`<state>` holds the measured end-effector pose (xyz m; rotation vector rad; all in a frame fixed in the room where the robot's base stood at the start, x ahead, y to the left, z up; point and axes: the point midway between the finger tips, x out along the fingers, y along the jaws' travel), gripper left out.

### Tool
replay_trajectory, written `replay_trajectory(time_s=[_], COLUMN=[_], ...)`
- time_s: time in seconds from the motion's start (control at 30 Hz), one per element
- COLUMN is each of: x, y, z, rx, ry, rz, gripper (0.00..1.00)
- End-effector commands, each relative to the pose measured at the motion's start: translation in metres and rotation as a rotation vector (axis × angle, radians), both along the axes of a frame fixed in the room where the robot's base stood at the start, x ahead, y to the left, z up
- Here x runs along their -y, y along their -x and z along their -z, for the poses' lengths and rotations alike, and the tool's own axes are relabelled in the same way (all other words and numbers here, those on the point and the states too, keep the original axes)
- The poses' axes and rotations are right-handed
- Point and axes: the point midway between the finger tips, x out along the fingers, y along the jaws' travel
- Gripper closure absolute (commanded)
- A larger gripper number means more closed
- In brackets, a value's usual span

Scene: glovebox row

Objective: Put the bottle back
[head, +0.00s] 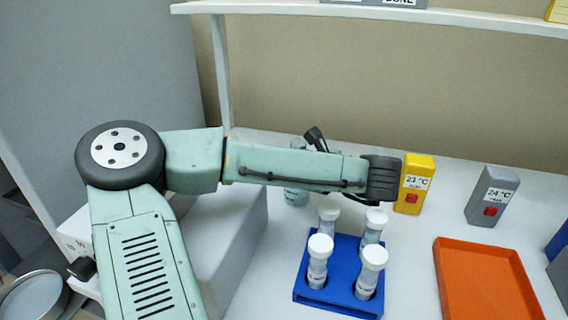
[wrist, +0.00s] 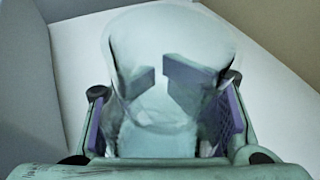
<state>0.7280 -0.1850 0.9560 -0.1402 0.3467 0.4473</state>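The bottle is clear, greenish and wide. In the wrist view the bottle (wrist: 155,55) fills the middle of the picture, between the two fingers of my gripper (wrist: 165,120). The fingers stand wide apart, one on each side of it. The right finger's inner pad shows beside the glass, so the gripper looks open around the bottle; contact is hard to judge through the glass. In the head view my forearm hides most of the bottle (head: 297,196); its lower part shows below the arm, near the white counter. The fingers are mostly hidden there.
A blue rack (head: 340,272) with several white-capped tubes stands in front of the arm. A yellow 23 °C box (head: 414,184), a grey 24 °C box (head: 491,196) and an orange tray (head: 488,285) are to the right. A white shelf (head: 450,17) runs above.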

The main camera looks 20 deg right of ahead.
Motion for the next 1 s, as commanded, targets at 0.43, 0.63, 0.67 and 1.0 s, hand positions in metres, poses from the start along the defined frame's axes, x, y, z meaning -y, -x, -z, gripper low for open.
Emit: replay_trajectory(time_s=[0.43,0.63,0.67,1.0], x=[0.0,0.0,0.0,0.0003], y=[0.0,0.0,0.0,-0.0008], z=[-0.0004,-0.0005,-0.0005,-0.0058], rx=[0.0,0.0,0.0,0.0], ry=[0.0,0.0,0.0,0.0], rz=[0.0,0.0,0.0,0.0], gripper=[0.34,0.31,0.31,0.31])
